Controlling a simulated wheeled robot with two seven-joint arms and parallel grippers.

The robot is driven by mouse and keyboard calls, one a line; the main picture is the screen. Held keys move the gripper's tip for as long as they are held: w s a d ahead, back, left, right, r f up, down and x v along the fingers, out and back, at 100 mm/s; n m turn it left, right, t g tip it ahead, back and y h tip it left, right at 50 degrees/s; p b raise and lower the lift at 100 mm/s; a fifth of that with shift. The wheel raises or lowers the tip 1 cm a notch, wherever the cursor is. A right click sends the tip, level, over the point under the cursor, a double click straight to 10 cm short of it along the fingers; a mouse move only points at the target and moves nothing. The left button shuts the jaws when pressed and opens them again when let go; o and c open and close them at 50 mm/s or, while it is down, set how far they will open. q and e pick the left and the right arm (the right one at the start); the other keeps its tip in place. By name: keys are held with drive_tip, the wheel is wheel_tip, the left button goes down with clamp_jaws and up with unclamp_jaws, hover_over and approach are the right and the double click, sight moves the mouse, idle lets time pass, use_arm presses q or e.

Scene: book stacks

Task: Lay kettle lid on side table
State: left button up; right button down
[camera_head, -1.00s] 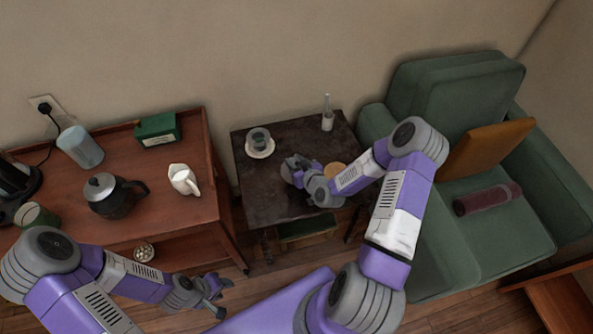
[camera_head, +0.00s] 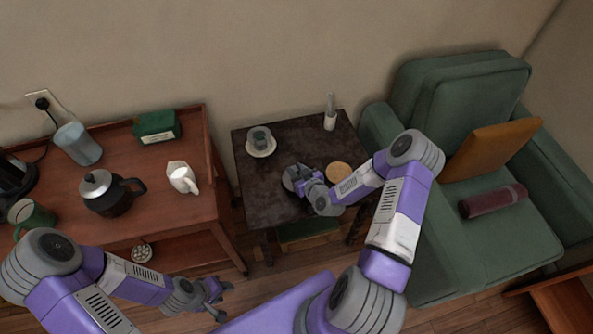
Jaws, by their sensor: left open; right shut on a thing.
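The dark side table (camera_head: 262,190) stands in the middle, beside the armchair. My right gripper (camera_head: 299,175) is low over the middle of its top, shut on a grey, round-edged thing that looks like the kettle lid (camera_head: 287,180). The gripper hides most of it, and I cannot tell whether it touches the tabletop. My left gripper (camera_head: 222,297) is open and empty, in front of the wooden cart. A dark pot with a silver top (camera_head: 112,193) stands on the cart.
A cup on a saucer (camera_head: 260,142), a white bottle-like holder (camera_head: 330,117) and a round tan coaster (camera_head: 339,173) are on the side table. The wooden cart (camera_head: 190,220) is at left, holding a white pitcher (camera_head: 183,178) and green box (camera_head: 157,127). A green armchair (camera_head: 440,270) is at right.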

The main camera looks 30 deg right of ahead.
drive_tip(key=shift+s+f, duration=0.15)
drive_tip(key=shift+f, duration=0.1)
drive_tip(key=c, duration=0.9)
unclamp_jaws()
drive_tip(key=shift+s+f, duration=0.1)
drive_tip(key=shift+f, duration=0.05)
drive_tip(key=shift+o, duration=0.2)
drive_tip(key=shift+r+p, duration=0.35)
drive_tip(key=shift+r, duration=0.05)
drive_tip(key=shift+r+p, duration=0.3)
drive_tip(key=shift+p, duration=0.05)
drive_tip(key=p+v, duration=0.2)
drive_tip(key=v, duration=0.9)
drive_tip(key=shift+s+r, duration=0.2)
drive_tip(key=shift+r, duration=0.1)
